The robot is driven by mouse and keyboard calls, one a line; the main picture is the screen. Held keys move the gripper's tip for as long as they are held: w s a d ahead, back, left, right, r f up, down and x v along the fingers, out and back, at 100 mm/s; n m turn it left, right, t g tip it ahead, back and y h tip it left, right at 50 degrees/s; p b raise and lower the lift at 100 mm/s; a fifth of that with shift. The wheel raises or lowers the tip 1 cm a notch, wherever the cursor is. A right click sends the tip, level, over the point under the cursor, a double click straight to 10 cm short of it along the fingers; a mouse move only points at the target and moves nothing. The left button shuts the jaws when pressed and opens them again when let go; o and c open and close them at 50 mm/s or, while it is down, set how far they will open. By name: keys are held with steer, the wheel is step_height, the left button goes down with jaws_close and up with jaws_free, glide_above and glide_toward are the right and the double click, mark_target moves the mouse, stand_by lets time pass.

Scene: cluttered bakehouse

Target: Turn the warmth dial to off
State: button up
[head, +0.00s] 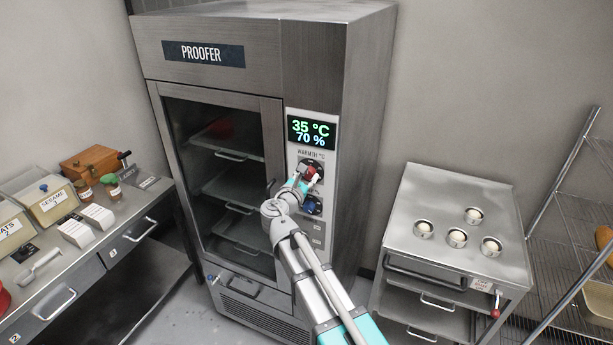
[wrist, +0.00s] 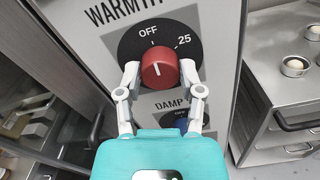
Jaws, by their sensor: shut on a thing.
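The warmth dial is a red round knob (wrist: 160,66) on a black plate on the proofer's control panel. The marks OFF and 25 show above it in the wrist view. The white line on the knob points roughly up, toward the OFF mark. My gripper (wrist: 160,75) has one white finger on each side of the knob and is shut on it. In the head view the red knob (head: 311,171) is partly hidden by my gripper. The proofer's display (head: 312,132) reads 35 °C and 70 %.
A blue damp dial (wrist: 181,122) sits just below, partly behind my right finger. The proofer's glass door (head: 225,165) is shut, left of the panel. A steel cabinet (head: 455,190) with several round cups stands right. A cluttered counter (head: 95,260) stands left.

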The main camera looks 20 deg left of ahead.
steer(key=shift+n, duration=0.5)
steer(key=o, duration=1.1)
steer(key=shift+o, duration=0.2)
steer(key=s+a, duration=0.1)
steer(key=s, duration=1.1)
